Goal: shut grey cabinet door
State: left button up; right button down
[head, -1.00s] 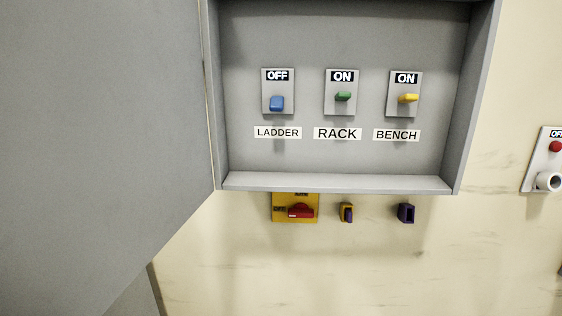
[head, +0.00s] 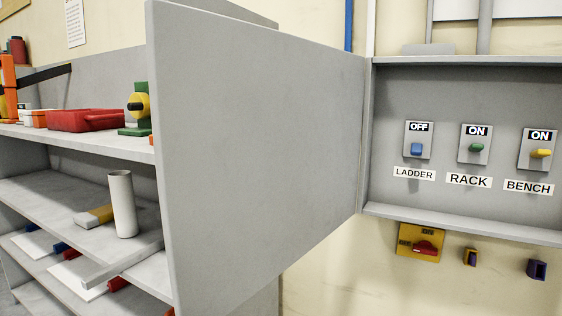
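The grey cabinet door (head: 255,150) stands wide open in the head view. It is hinged at the left side of the grey cabinet (head: 465,222) and swings out toward me, its free edge at the left of centre. Inside the cabinet are three switches: a blue LADDER switch (head: 416,149) under OFF, a green RACK switch (head: 477,147) under ON, and a yellow BENCH switch (head: 540,153) under ON. Neither of my grippers is in view.
Left of and behind the door stands a grey shelf unit (head: 85,143) with a red tray (head: 87,120) and a white cylinder (head: 123,204). Below the cabinet are a yellow panel with a red switch (head: 424,248) and two small holders (head: 470,257) on the cream wall.

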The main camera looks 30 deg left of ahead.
aim_at(256, 129)
jog(key=z, duration=2.45)
jog(key=k, duration=1.45)
jog(key=u, duration=1.9)
jog(key=i, duration=0.5)
